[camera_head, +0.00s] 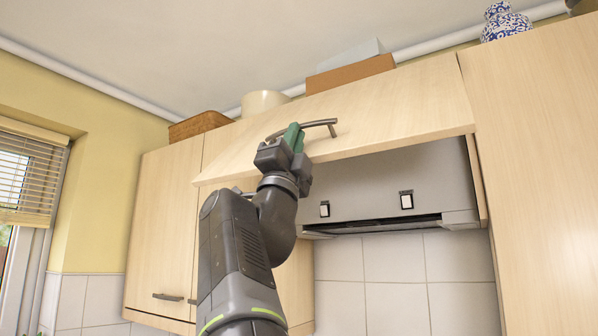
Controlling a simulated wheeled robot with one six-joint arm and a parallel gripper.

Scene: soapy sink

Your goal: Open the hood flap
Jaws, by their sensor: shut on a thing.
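The hood flap (400,112) is a pale wood panel over the range hood. It is tilted up and outward, with its lower edge swung away from the cabinet front, so the grey hood (375,190) shows beneath it. A dark curved bar handle (322,123) sits on the flap. My gripper (293,137), with green fingers, is shut on the handle near its middle or left part. The fingertips partly cover the handle, and my arm hides part of the cabinet below.
Pale wood cabinet doors (160,220) stand to the left and a tall cabinet panel (540,150) to the right. Boxes, a round container (264,102) and a blue-white vase (505,22) stand on top. White tiles (395,285) line the wall below.

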